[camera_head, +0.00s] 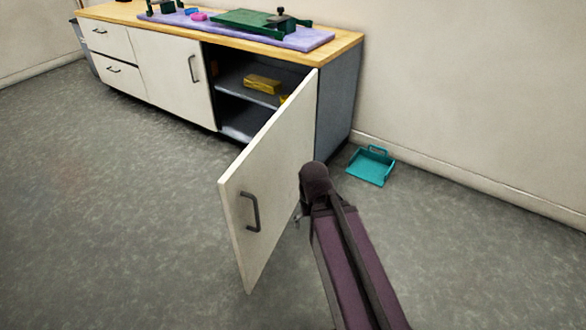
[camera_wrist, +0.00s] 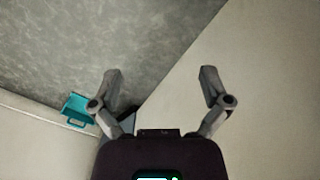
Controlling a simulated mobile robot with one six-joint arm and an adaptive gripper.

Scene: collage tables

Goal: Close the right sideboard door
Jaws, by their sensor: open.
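The white right sideboard door (camera_head: 270,165) stands wide open, swung out from its hinges at the sideboard's right front edge. Its dark handle (camera_head: 250,212) is near the free edge. My gripper (camera_head: 300,212) is beside the handle-side face of the door, partly hidden by my arm in the head view. In the wrist view my gripper (camera_wrist: 160,78) is open, with nothing between its fingers. A pale flat surface, apparently the door (camera_wrist: 260,90), fills the right side there, behind the right finger. Whether the finger touches it cannot be told.
The sideboard (camera_head: 170,65) has two drawers and a closed door to the left. A yellow box (camera_head: 262,84) lies on the open compartment's shelf. Floor left of the door is clear.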

